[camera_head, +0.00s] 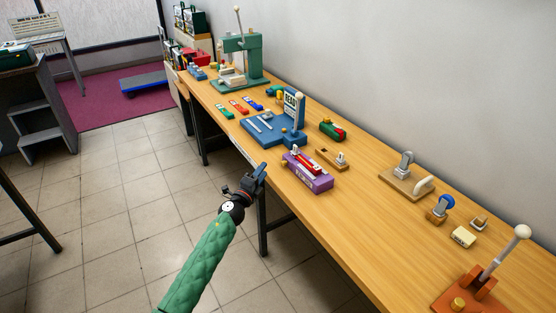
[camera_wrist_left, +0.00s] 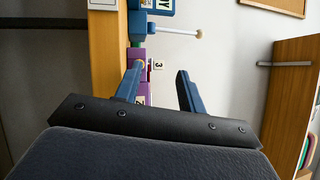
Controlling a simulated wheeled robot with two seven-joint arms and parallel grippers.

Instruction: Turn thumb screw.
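My left gripper (camera_head: 261,172) is in front of the wooden table's near edge, beside the purple block (camera_head: 307,175) and apart from it. In the left wrist view its two fingers (camera_wrist_left: 158,82) stand apart with nothing between them, and the purple block (camera_wrist_left: 138,55) shows beyond them. The purple block carries a red piece (camera_head: 306,161) and a small knob at its left end. A blue fixture (camera_head: 262,138) with a sign and a brass knob stands behind it. An orange device (camera_head: 470,296) has a brass knob and a lever. I cannot tell which knob is the thumb screw. My right gripper is not in view.
The wooden table (camera_head: 345,240) runs along the wall. A green press (camera_head: 243,58) stands at its far end. A wooden base with a clamp (camera_head: 405,181) and a blue-topped piece (camera_head: 446,203) stand at right. The tiled floor left of the table is clear near my arm.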

